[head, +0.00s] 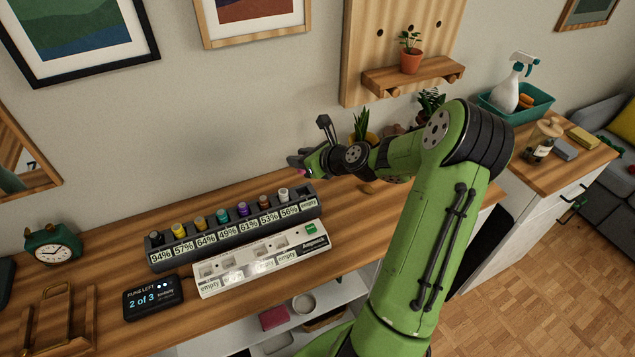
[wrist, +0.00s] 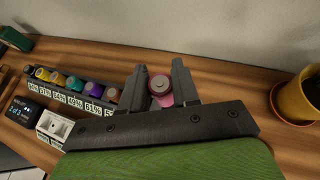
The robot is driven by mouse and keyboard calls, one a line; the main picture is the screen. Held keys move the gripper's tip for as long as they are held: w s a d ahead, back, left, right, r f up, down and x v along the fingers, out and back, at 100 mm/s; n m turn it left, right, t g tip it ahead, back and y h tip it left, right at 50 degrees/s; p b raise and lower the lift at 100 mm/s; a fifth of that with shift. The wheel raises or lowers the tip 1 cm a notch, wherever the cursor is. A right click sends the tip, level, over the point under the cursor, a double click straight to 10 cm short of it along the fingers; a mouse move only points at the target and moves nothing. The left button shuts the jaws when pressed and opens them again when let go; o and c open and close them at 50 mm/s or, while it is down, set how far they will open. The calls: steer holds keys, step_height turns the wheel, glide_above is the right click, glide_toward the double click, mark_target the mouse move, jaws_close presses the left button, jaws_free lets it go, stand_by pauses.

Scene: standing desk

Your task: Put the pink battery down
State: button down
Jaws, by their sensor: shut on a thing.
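The pink battery (wrist: 160,88) stands between the two fingers of my gripper (wrist: 160,87) in the wrist view, with its round end toward the camera. My gripper is shut on it. The rack holds several batteries in a row with percent labels. Its rightmost slot is labelled "empty".
A white tray (head: 215,287) with slots labelled "empty" lies in front of the rack. A small display (head: 153,298) reads "2 of 3". A clock (head: 52,246) stands at left. A yellow pot (wrist: 297,97) stands right of my gripper.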

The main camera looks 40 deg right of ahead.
step_height(320, 180, down, 10)
steer(key=b, duration=0.3)
steer(key=shift+s+a+r, duration=0.1)
steer(key=shift+s+r, duration=0.05)
steer(key=shift+r, duration=0.2)
steer(key=c, duration=0.8)
jaws_free()
